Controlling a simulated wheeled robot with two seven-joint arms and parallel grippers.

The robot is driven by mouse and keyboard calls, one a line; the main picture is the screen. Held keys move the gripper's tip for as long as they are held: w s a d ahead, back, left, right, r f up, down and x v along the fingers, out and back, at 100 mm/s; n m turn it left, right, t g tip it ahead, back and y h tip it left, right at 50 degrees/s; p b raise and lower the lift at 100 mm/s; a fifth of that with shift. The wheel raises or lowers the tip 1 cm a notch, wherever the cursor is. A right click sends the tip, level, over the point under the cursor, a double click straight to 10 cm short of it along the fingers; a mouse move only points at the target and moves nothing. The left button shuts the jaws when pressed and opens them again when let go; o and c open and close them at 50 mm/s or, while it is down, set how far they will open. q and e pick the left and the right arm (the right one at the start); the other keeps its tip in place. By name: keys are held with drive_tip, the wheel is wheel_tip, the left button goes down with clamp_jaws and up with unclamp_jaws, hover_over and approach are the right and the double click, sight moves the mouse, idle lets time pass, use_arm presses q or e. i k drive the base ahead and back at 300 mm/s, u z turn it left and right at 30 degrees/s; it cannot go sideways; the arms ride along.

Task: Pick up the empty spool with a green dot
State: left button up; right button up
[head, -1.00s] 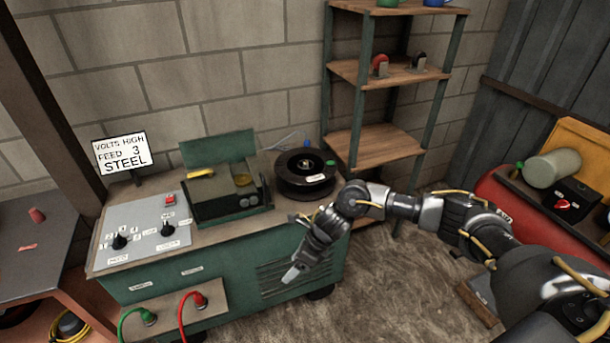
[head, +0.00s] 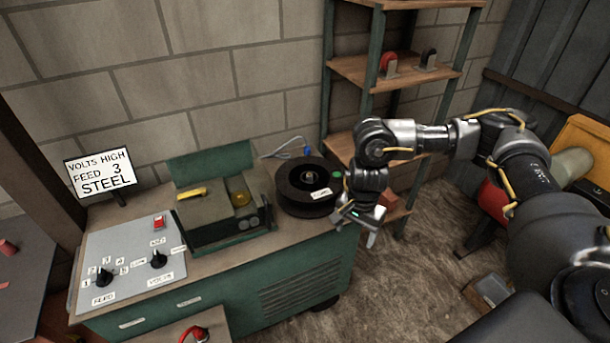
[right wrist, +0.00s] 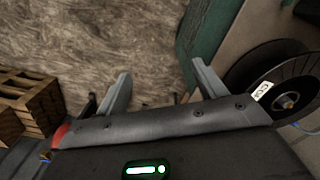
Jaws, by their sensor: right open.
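A black spool (head: 299,191) lies flat on the right end of the green machine's top. It has a white label and a green dot (head: 337,174) shows at its right edge. Whether it is empty I cannot tell for sure. My right gripper (head: 357,222) is just right of the spool, past the machine's corner, pointing down. It is open with nothing between its fingers. In the right wrist view the fingers (right wrist: 157,92) are spread over bare floor, and the spool (right wrist: 285,85) is at the right edge. My left gripper is not in view.
The green machine (head: 290,285) carries a control panel (head: 125,258), a feeder unit (head: 222,212) and a sign (head: 100,174). Wooden shelves (head: 400,75) stand behind my right arm. In the right wrist view a wooden crate (right wrist: 30,105) is at left.

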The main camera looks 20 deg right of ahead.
sight(299, 198)
drive_tip(key=i, duration=1)
drive_tip(key=u, duration=0.05)
